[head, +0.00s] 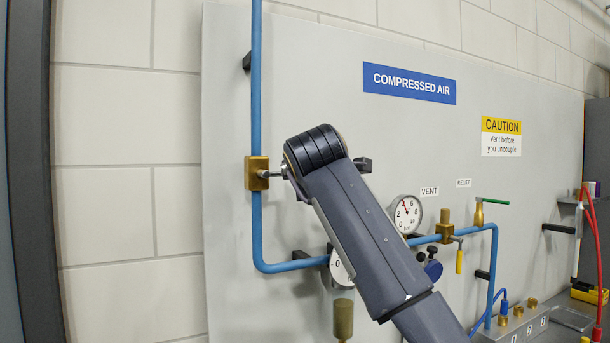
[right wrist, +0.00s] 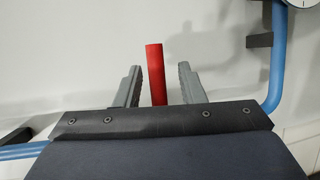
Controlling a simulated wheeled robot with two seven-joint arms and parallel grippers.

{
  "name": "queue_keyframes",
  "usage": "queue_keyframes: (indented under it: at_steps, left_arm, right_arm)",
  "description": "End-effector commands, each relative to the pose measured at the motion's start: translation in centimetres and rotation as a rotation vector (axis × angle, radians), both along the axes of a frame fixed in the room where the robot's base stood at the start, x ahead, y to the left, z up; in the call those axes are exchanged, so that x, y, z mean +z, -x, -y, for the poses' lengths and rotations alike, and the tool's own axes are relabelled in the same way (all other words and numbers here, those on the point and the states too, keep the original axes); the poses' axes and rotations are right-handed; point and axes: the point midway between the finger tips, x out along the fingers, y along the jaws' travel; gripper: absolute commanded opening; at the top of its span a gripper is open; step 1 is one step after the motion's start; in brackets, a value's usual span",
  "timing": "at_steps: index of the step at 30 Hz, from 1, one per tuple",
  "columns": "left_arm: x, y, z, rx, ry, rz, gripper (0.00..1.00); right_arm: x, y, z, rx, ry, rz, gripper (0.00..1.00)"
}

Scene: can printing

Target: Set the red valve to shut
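The valve's brass body (head: 257,172) sits on the vertical blue pipe in the head view, with a short stem on its right side. My right arm covers the rest of the valve there, so its handle is hidden. In the right wrist view the red handle (right wrist: 154,54) stands upright between the two fingers of my right gripper (right wrist: 159,67). The fingers are open, with a gap on each side of the handle. My left gripper is not in view.
The blue pipe (head: 256,90) runs down the grey panel and bends right. A pressure gauge (head: 407,213), a yellow-handled brass valve (head: 445,228) and a green-handled relief valve (head: 479,214) are to the right. A bench fitting block with hoses stands at lower right.

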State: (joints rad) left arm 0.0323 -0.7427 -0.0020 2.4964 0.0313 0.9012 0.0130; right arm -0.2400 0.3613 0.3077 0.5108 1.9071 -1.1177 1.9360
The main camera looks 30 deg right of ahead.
Motion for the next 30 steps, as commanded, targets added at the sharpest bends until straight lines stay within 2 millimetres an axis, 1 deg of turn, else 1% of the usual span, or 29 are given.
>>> queue_keyframes:
  at_steps: [5, 8, 16, 21, 24, 30]
  left_arm:
    - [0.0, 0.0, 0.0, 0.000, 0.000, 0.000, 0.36]
    - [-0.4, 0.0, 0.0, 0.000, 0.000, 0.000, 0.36]
    - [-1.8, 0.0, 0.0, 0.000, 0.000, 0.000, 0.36]
    - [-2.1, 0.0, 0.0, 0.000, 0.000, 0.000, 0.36]
    - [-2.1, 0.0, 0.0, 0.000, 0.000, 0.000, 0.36]
    - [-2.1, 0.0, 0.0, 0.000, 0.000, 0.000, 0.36]
  right_arm:
    - [0.1, 0.1, 0.0, 0.000, 0.001, 0.002, 0.36]
    - [0.1, 0.7, -0.4, 0.002, 0.000, 0.002, 0.36]
    - [0.9, 4.8, -2.3, 0.003, 0.000, 0.004, 0.36]
    - [1.3, 6.4, -3.2, 0.002, 0.000, 0.002, 0.36]
    - [1.4, 6.9, -3.4, 0.001, 0.000, 0.001, 0.36]
    - [1.5, 6.9, -3.4, 0.000, 0.000, 0.000, 0.36]
